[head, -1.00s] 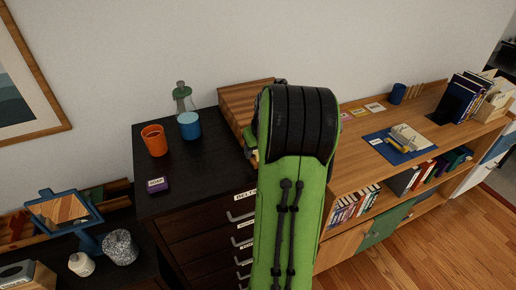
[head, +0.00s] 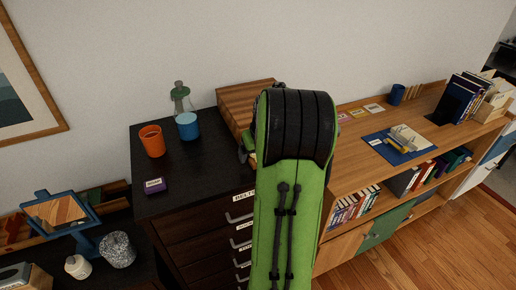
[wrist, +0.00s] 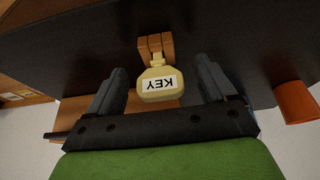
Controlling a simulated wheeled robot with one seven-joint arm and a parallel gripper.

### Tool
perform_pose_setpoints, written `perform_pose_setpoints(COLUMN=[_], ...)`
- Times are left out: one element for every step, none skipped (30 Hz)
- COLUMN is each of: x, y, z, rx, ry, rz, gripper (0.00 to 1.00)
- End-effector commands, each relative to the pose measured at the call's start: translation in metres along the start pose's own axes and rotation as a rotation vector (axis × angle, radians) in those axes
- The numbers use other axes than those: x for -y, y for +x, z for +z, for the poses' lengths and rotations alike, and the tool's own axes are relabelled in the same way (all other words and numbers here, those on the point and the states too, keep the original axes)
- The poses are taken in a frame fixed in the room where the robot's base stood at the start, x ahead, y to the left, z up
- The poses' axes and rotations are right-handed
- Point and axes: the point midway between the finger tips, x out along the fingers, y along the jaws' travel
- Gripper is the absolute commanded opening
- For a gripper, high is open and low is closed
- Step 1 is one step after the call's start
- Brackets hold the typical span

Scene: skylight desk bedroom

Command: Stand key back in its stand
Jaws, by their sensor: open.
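A cream-yellow bottle-shaped piece labelled KEY (wrist: 158,88) shows in the wrist view, its lettering upside down. Its narrow neck points toward a small slotted wooden piece (wrist: 154,44), which may be the stand. I cannot tell whether the two touch. My gripper (wrist: 161,68) is open, with one dark finger on each side of the key; gaps show between the key and both fingers. In the head view the key and the wooden piece are hidden behind my green arm.
The black dresser top (head: 200,165) holds an orange cup (head: 152,141), a blue cup (head: 188,127), a glass bottle (head: 181,100), a purple labelled block (head: 154,186) and a wooden box (head: 238,98). A wooden bookshelf (head: 350,165) stands to the right.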

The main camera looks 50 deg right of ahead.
Motion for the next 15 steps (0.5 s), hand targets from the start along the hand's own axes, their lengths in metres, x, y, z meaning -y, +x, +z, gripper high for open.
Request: perform_pose_setpoints(x=[-0.001, -0.001, -0.001, -0.001, -0.001, -0.001, -0.001, -0.001, -0.001, -0.001, -0.001, -0.001, -0.001, -0.001, -0.001], y=[-0.005, -0.01, -0.018, -0.025, -0.034, -0.045, -0.054, -0.063, -0.075, -0.084, -0.092, -0.104, -0.112, -0.119, -0.129], z=[-0.001, -0.001, -0.002, -0.002, -0.002, -0.002, -0.001, -0.002, -0.002, -0.002, -0.002, -0.002, -0.001, -0.001, -0.001], rx=[-0.004, -0.004, -0.006, -0.006, -0.007, -0.007, -0.006, -0.007, -0.007, -0.007, -0.006, -0.006, -0.006, -0.006, -0.005], ry=[0.0, 0.0, 0.0, 0.0, 0.0, -0.001, -0.001, -0.001, 0.0, 0.0, 0.0, -0.001, 0.0, 0.001, 0.001], rz=[0.002, 0.002, 0.003, 0.004, 0.005, 0.005, 0.005, 0.004, 0.005, 0.005, 0.005, 0.004, 0.005, 0.004, 0.004], gripper=[0.84, 0.84, 0.84, 0.84, 0.84, 0.84, 0.84, 0.84, 0.84, 0.84, 0.84, 0.84, 0.84, 0.84, 0.84])
